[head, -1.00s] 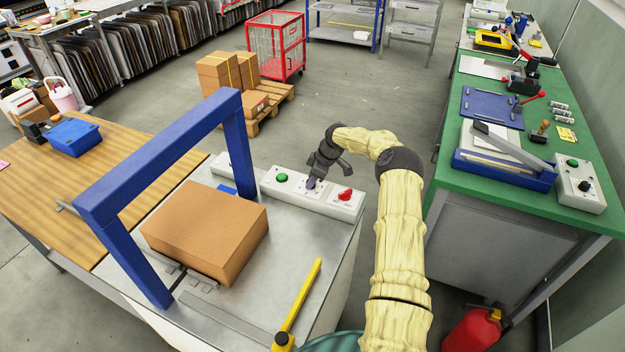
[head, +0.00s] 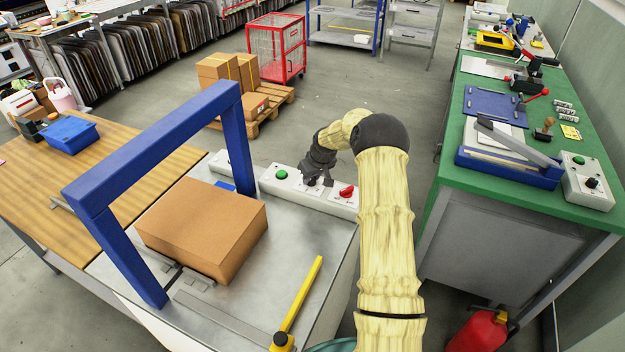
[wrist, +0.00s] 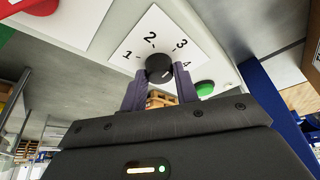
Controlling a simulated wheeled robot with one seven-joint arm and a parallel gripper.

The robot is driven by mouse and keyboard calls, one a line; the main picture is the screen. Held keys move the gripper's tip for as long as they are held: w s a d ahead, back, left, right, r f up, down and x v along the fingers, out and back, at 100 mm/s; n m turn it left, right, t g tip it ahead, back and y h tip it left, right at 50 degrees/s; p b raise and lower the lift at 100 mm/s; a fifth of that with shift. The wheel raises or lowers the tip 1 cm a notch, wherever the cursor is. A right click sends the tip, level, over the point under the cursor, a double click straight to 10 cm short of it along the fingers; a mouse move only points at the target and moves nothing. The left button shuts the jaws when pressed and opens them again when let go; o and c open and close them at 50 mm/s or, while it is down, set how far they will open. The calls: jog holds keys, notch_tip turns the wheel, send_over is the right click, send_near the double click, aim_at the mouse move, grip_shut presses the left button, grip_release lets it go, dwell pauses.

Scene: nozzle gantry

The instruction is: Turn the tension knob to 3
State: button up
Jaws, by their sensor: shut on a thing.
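The tension knob (wrist: 160,67) is a small black round knob on a white dial plate (wrist: 143,38) marked 1, 2, 3 and 4 in the wrist view. My gripper (wrist: 160,82) has its two purple fingers on either side of the knob, shut on it. A small pale mark shows on the knob's lower right, roughly toward the 4; its exact setting is hard to read. In the head view my gripper (head: 316,182) is down at the white control panel (head: 302,187), and it mostly hides the knob.
A green button (head: 281,174) lies left of the knob and a red switch (head: 346,191) right of it. A blue gantry frame (head: 150,150) stands over a cardboard box (head: 200,225). A yellow-handled tool (head: 298,303) lies in front. A green bench (head: 440,200) stands at right.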

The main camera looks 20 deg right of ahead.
jog(key=shift+r+m+h, duration=0.1)
jog(key=shift+m+h, duration=0.2)
jog(key=shift+m, duration=0.5)
jog(key=o, duration=1)
jog(key=shift+b, duration=0.3)
jog(key=b+v, duration=0.1)
jog(key=v, duration=1.6)
jog(key=shift+r+b, duration=0.15)
jog(key=shift+b, duration=0.2)
jog(key=shift+s+a, duration=0.1)
